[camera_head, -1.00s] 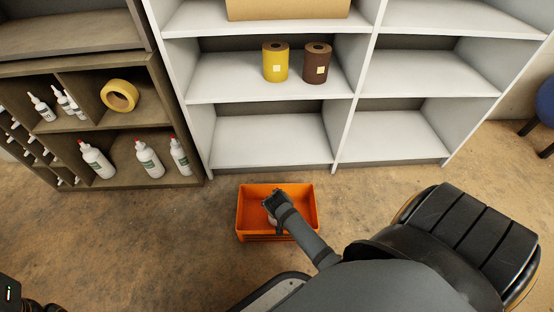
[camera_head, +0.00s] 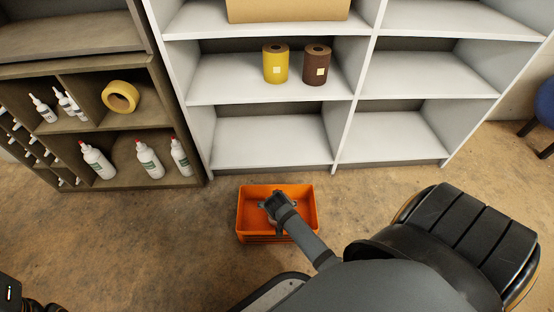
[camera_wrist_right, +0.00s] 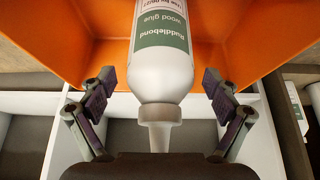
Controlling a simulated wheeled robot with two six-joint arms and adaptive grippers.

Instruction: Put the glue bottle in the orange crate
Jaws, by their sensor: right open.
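The orange crate (camera_head: 306,205) stands on the floor in front of the white shelves. My right gripper (camera_head: 277,207) is over and partly inside it, with its fingers spread. In the right wrist view, a white glue bottle (camera_wrist_right: 163,72) with a green "wood glue" label lies between the open fingers (camera_wrist_right: 160,95), with a gap on both sides. Its nozzle points toward my wrist, and orange crate walls (camera_wrist_right: 60,30) are around its far end. In the head view my gripper hides most or all of this bottle.
Several glue bottles with red tips (camera_head: 150,160) and a yellow tape roll (camera_head: 121,97) are in the brown cabinet on the left. A yellow roll (camera_head: 276,64) and a brown roll (camera_head: 316,65) stand on the white shelf. The floor left of the crate is clear.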

